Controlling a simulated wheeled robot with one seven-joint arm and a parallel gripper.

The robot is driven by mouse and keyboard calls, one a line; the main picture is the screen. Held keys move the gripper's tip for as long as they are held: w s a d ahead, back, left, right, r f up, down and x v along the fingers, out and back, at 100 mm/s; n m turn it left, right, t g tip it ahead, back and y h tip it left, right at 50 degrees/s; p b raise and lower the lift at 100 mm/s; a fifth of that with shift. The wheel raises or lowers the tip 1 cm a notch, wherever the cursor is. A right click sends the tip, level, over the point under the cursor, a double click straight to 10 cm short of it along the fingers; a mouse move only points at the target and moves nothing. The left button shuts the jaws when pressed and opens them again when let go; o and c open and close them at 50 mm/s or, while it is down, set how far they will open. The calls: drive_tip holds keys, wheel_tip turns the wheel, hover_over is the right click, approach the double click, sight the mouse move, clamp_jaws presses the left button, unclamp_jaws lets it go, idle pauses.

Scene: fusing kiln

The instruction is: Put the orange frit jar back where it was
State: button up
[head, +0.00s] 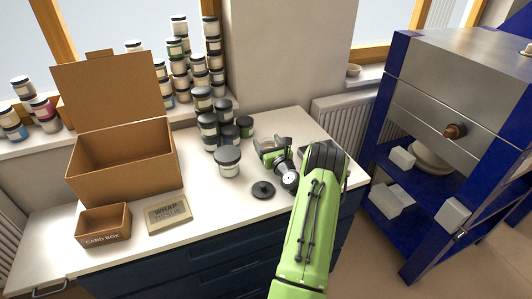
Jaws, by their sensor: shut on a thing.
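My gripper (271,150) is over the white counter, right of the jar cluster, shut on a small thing. This is most likely the orange frit jar, but the fingers and my arm hide most of it, and I cannot make out its colour or label. I cannot tell whether it touches the counter. A loose black lid (263,190) lies flat on the counter, in front and slightly left of the gripper.
Several dark-lidded jars (207,131) are stacked behind, with more on the windowsill (15,127). An open cardboard box (125,165), a small card box (103,224) and a wrap packet (168,213) occupy the left. A blue-framed kiln (445,95) stands right. The counter's front middle is clear.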

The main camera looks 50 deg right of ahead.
drive_tip(key=shift+f, duration=0.85)
drive_tip(key=shift+f, duration=0.2)
drive_tip(key=o, duration=1.2)
drive_tip(key=shift+r, duration=0.1)
